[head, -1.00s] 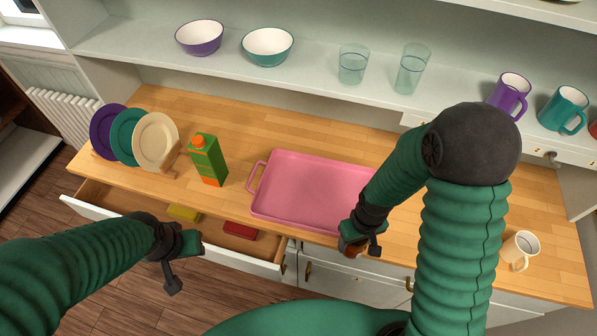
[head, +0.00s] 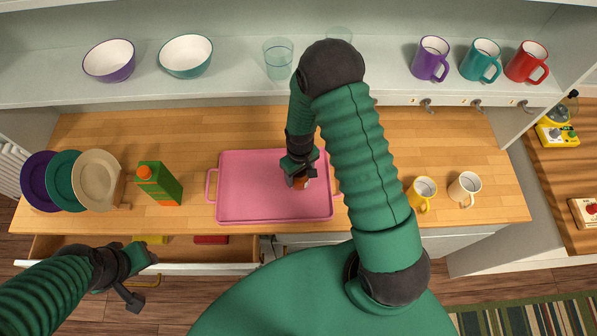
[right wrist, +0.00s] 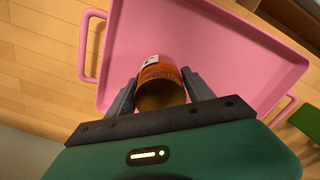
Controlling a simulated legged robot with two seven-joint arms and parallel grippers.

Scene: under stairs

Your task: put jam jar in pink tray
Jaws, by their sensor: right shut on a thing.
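The pink tray (head: 250,190) lies flat on the wooden counter, its handles at left and right. My right gripper (head: 300,178) is over the right part of the tray and is shut on the jam jar (head: 301,183), a small orange-brown jar. In the right wrist view the jar (right wrist: 161,82) sits between the two fingers, with the pink tray (right wrist: 200,40) behind it. I cannot tell whether the jar touches the tray floor. My left gripper (head: 140,280) is empty, in front of the open drawer; its fingers look apart.
A green juice carton (head: 158,184) and a plate rack with plates (head: 98,180) stand left of the tray. A yellow mug (head: 421,192) and a white mug (head: 464,188) stand to the right. The open drawer (head: 190,266) juts out below the counter. Bowls, glasses and mugs line the shelf.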

